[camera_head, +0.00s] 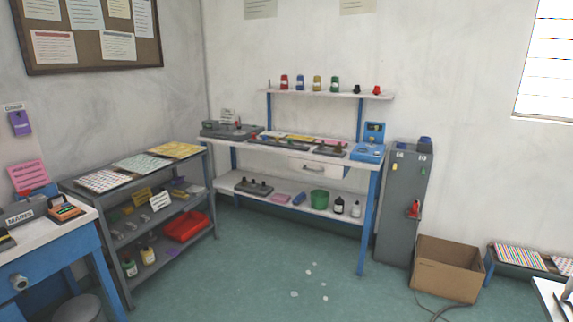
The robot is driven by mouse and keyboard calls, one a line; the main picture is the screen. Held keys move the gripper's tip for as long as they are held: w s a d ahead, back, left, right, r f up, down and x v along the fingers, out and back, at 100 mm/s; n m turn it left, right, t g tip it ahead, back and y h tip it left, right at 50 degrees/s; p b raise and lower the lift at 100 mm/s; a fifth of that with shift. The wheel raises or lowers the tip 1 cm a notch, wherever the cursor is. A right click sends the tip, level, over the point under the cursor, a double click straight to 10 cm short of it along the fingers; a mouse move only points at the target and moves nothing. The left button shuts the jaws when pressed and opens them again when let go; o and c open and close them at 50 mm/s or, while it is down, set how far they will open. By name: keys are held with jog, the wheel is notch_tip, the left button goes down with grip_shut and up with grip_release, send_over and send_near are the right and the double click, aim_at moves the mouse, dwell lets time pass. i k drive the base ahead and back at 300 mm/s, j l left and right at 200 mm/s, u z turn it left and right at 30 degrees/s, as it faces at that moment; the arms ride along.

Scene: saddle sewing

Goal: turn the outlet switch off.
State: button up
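I cannot pick out an outlet switch for certain. A grey box labelled MAINS (20,218) sits on the blue-framed bench at the far left, with a small red part (25,192) on top. A purple item (20,123) hangs on the left wall above it, under a small sign. A tall grey cabinet (402,180) stands right of the back bench, with a red fitting (414,209) on its front. Whether either red part is a switch is too small to tell. My gripper is not in view.
A blue-legged workbench (290,152) with tools and a shelf of coloured jars stands at the back. A grey rack (120,237) stands at left. A cardboard box (447,268) with a cable by it is on the floor. White scraps (308,272) dot the otherwise open green floor.

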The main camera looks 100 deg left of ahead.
aim_at(25, 192)
jog(key=u, duration=4.45)
